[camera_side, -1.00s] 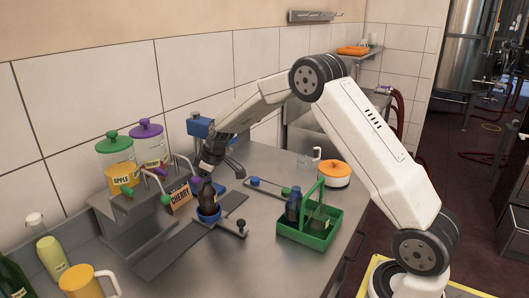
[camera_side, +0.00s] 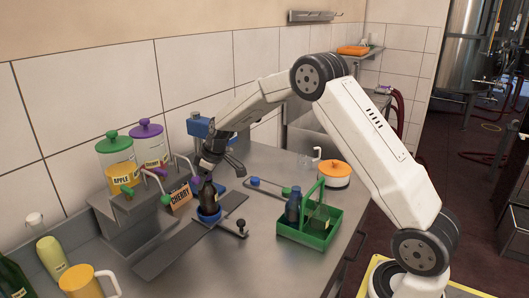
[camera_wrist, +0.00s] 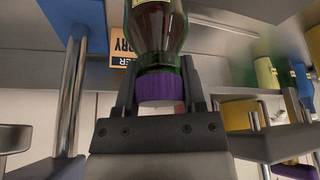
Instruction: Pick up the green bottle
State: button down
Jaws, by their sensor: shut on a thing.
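A dark green glass bottle with a purple cap (camera_wrist: 160,88) is between my gripper's fingers in the wrist view. My gripper (camera_wrist: 160,95) is shut on it around the neck and cap. In the side view the same bottle (camera_side: 208,196) looks dark and upright, with its lower part in a blue round holder (camera_side: 209,215). My gripper (camera_side: 208,172) is directly above it, at its top. The fingers are small and dark there.
A green carrier (camera_side: 308,232) holding a dark blue bottle (camera_side: 293,207) stands to the right. An orange CHERRY sign (camera_side: 180,198) and dispenser jars (camera_side: 117,155) are left of the holder. A dark green bottle (camera_side: 12,280) and a yellow jug (camera_side: 82,283) stand at lower left.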

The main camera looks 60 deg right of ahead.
notch_tip(320, 180, up, 2)
jog(key=shift+r, duration=0.2)
jog(key=s+a+r, duration=0.1)
jog(key=s+r, duration=0.9)
jog(key=s, duration=0.3)
jog(key=shift+s+a, duration=0.35)
jog(key=shift+a, duration=0.05)
jog(key=shift+r, duration=0.15)
jog(key=shift+r, duration=3)
